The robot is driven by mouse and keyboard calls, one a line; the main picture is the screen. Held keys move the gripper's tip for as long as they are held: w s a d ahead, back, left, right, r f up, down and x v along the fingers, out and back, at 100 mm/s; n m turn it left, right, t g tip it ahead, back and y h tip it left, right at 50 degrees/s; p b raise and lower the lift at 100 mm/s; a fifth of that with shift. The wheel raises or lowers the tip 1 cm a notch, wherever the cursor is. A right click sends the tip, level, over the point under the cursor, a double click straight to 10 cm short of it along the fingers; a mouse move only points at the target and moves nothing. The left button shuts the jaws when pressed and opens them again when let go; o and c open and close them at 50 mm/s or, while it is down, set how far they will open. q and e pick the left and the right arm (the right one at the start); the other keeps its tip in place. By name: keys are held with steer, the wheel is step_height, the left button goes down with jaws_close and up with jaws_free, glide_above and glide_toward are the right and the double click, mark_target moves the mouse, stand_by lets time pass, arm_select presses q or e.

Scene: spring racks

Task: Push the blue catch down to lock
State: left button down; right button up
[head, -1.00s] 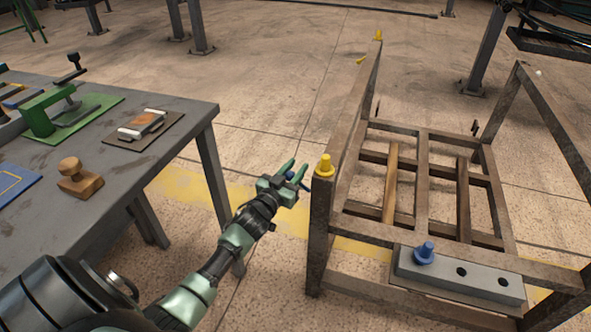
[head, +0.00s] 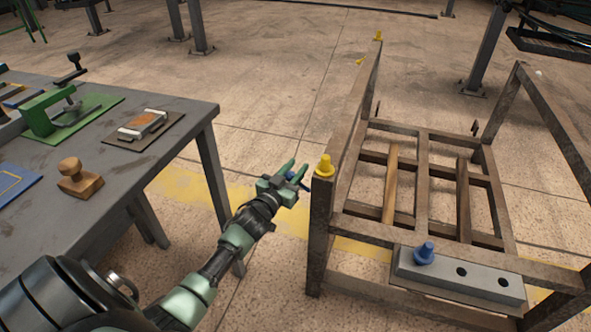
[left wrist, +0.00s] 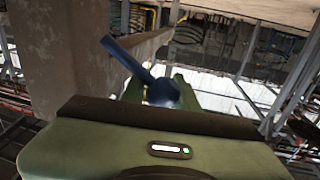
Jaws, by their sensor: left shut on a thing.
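The blue catch (head: 291,175) shows as a small blue bit between the fingers of my left gripper (head: 298,168), beside the rack's near-left post (head: 321,235). In the left wrist view it is a dark blue lever (left wrist: 122,54) slanting up and left from a rounded end (left wrist: 162,92). My left gripper is shut on it; the fingers (left wrist: 184,92) are partly hidden behind its rounded end and the gripper body. Where the catch joins the post is too small to make out. My right gripper is not in view.
A yellow knob (head: 325,167) tops the near-left post. A blue peg (head: 424,253) stands in a grey block (head: 480,281) on the rack's front. A workbench (head: 135,185) with a green clamp (head: 52,112) and wooden stamp (head: 78,178) stands left. Open floor lies between bench and rack.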

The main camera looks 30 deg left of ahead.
arm_select(q)
steer(key=shift+s+f, duration=0.15)
steer(key=shift+f, duration=0.6)
steer(key=shift+s+a+f+n+b, duration=0.1)
steer(key=shift+a+f+n+b, duration=0.3)
steer(key=shift+n, duration=0.5)
arm_select(e)
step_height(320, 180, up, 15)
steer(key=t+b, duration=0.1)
steer(key=b, duration=0.3)
arm_select(q)
step_height(320, 180, down, 9)
steer(key=d+n+t+y+b, duration=0.1)
steer(key=n+y+b, duration=0.1)
steer(key=n, duration=1.3)
steer(key=shift+w+y+b, duration=0.2)
steer(key=shift+y+b, duration=0.1)
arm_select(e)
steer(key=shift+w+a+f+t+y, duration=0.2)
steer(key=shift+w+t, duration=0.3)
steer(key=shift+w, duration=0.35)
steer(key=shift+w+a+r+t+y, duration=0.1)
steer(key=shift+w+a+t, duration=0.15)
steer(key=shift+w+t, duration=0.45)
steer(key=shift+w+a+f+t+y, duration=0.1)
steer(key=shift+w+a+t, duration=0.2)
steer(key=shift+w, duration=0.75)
arm_select(q)
steer(key=shift+d+r, duration=0.1)
steer(key=shift+r, duration=0.05)
